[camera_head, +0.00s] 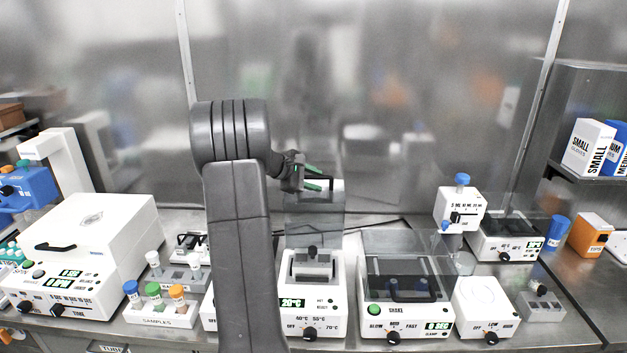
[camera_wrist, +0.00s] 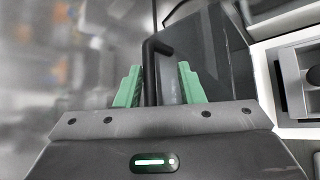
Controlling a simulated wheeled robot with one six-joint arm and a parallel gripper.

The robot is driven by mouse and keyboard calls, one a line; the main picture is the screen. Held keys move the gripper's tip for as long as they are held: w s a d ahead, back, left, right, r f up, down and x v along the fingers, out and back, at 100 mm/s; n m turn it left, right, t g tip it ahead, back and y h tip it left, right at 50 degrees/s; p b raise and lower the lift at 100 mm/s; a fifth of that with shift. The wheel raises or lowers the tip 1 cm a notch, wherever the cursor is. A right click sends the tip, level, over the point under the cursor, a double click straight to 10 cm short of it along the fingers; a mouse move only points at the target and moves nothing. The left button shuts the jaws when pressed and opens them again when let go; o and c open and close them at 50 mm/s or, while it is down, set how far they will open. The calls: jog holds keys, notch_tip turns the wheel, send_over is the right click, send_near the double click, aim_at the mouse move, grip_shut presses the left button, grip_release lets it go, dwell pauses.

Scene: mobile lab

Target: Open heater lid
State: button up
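The heater (camera_head: 297,322) is a white box with a green 20°C display, a front knob and a dark well on top. Its smoky, see-through lid (camera_head: 316,222) stands raised, about upright, at the back of the heater. The lid also shows in the wrist view (camera_wrist: 212,58). My gripper (camera_head: 314,178) is at the lid's top edge. In the wrist view the black lid handle (camera_wrist: 151,72) lies between my green fingers (camera_wrist: 160,85). The fingers are apart, with a clear gap between the handle and the right finger.
A shaker (camera_head: 408,316) with a closed dark lid stands right of the heater. A white centrifuge-like box (camera_head: 100,240) and a sample rack (camera_head: 160,318) with capped tubes stand to the left. A metal wall is behind the bench.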

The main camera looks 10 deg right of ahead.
jog(key=b+v, duration=0.2)
jog(key=v, duration=1.1)
jog(key=shift+a+r, duration=0.15)
jog(key=shift+a, duration=0.15)
jog(key=shift+s, duration=0.15)
jog(key=shift+c, duration=0.4)
